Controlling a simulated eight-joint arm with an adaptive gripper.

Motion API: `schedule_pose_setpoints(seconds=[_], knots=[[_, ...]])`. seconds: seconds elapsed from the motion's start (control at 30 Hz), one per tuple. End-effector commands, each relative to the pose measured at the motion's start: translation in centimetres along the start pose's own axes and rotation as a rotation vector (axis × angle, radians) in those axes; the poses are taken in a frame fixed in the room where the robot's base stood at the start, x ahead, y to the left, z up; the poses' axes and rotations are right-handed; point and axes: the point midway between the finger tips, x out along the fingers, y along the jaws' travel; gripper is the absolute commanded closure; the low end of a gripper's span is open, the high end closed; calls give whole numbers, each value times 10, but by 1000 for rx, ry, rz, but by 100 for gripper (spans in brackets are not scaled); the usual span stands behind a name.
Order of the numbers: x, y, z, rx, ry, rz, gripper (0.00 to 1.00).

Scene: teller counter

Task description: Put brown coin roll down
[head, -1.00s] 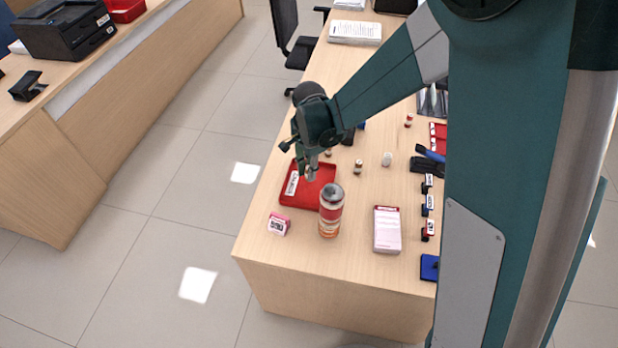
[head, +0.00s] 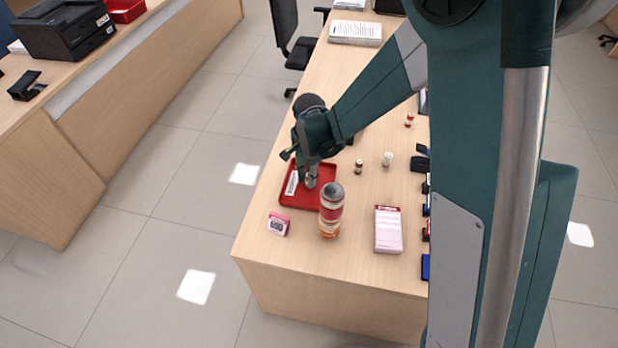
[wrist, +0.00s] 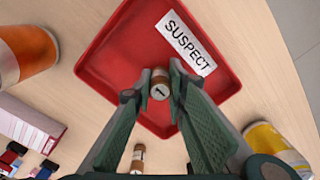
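My gripper (head: 311,184) is low over the red tray (head: 322,200) in the head view. In the wrist view, its two fingertips (wrist: 160,86) are closed on both sides of the brown coin roll (wrist: 160,91), whose end face shows a dark mark. The roll is over the floor of the tray, which also shows in the wrist view (wrist: 115,60). Whether the roll touches the tray floor I cannot tell. A white label reading SUSPECT (wrist: 185,42) lies in the tray beside the roll.
Another brown roll (wrist: 138,158) and a yellow cylinder (wrist: 277,146) stand outside the tray.

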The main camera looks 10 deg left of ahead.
Motion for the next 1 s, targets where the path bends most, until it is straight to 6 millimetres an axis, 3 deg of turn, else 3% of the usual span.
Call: schedule_pose_setpoints(seconds=[0.1, 0.63, 1.0], knots=[[0, 0, 0, 0, 0, 0, 70], [-5, 0, 0, 0, 0, 0, 70], [-46, 0, 0, 0, 0, 0, 70]])
